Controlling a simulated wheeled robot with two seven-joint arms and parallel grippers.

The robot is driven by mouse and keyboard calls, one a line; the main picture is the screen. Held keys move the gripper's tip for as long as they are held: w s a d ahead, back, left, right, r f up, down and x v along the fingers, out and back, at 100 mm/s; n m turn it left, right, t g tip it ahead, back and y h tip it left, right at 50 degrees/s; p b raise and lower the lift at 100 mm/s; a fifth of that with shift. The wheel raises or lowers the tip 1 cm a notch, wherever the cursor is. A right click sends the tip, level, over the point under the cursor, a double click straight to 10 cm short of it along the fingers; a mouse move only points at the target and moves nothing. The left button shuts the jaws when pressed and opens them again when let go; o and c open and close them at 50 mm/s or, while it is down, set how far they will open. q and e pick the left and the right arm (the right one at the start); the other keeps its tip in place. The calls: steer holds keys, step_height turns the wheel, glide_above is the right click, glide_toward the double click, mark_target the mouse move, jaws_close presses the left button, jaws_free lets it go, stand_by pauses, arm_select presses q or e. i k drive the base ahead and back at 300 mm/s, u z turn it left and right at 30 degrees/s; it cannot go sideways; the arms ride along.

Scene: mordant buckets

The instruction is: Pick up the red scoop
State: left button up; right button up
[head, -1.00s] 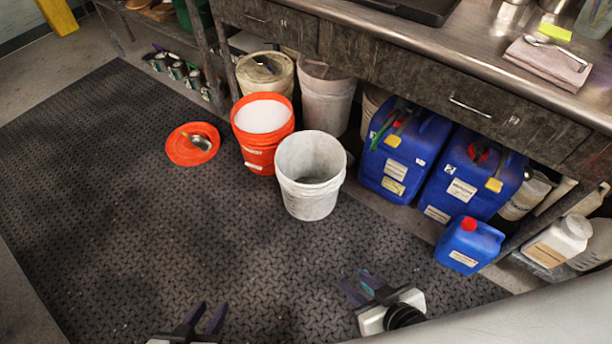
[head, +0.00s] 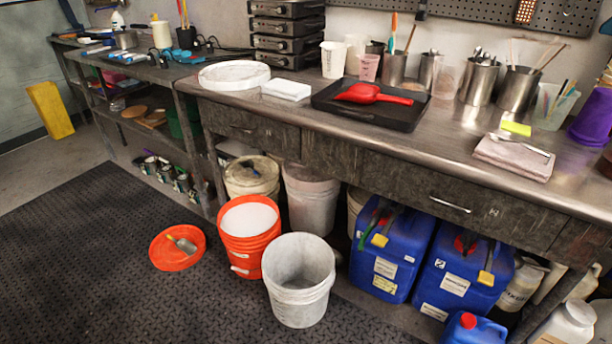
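A red scoop (head: 372,94) lies in a black tray (head: 398,117) on the metal workbench (head: 450,138). Its bowl is at the left and its handle points right. Neither of my grippers shows in the head view now, so I cannot see whether they are open or shut.
An orange bucket of white powder (head: 249,217) and an empty white bucket (head: 297,300) stand on the floor before the bench. An orange lid (head: 163,254) holds a metal scoop (head: 182,243). Blue jerrycans (head: 392,262) sit under the bench. Metal canisters (head: 478,82) stand behind the tray's right side.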

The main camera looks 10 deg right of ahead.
mark_target(375, 99)
steer(key=z, duration=0.7)
steer(key=i, duration=1.1)
steer(key=u, duration=0.3)
